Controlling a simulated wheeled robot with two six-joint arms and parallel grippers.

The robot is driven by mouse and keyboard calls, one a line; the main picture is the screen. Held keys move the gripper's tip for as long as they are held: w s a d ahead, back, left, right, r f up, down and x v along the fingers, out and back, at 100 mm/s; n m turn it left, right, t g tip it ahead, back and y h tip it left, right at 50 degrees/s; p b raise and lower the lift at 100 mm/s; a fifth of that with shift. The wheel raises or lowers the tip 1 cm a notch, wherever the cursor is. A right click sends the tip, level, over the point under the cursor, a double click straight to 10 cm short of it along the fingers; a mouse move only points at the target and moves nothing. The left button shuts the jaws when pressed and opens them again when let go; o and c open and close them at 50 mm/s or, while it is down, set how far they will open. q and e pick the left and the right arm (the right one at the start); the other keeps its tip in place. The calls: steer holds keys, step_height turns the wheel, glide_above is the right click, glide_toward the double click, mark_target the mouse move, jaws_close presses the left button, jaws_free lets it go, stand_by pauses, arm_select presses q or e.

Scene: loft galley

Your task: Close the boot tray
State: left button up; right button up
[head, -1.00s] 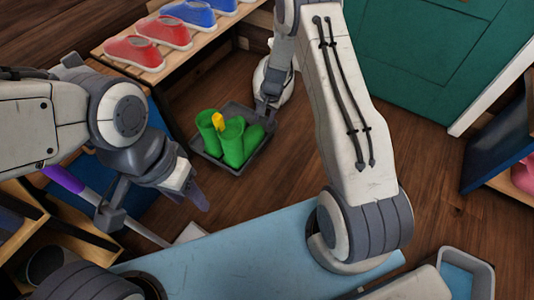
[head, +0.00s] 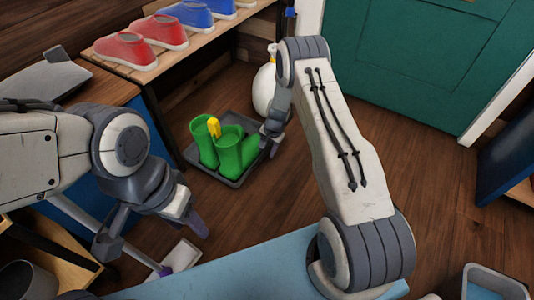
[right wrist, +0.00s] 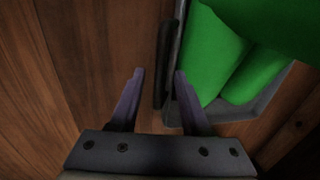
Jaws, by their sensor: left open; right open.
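The boot tray (head: 228,180) is a dark grey shallow tray on the wooden floor beside the shoe bench. It holds green boots (head: 228,152) with a yellow item (head: 214,127) among them. My right gripper (head: 271,146) is at the tray's right edge. In the right wrist view, its open fingers (right wrist: 160,95) point at the tray's side (right wrist: 179,60), with a dark bar (right wrist: 165,65) along that side lying between the finger lines. Contact cannot be told. My left gripper (head: 152,228) is open and empty, left of and nearer than the tray.
The shoe bench (head: 170,70) carries red and blue shoes. A light-blue surface (head: 250,270) spans the front. A dustpan-like white piece (head: 181,257) lies near my left gripper. Floor right of my right arm is clear.

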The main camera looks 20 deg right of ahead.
steer(key=shift+f, duration=0.1)
jaws_close()
stand_by(1.4)
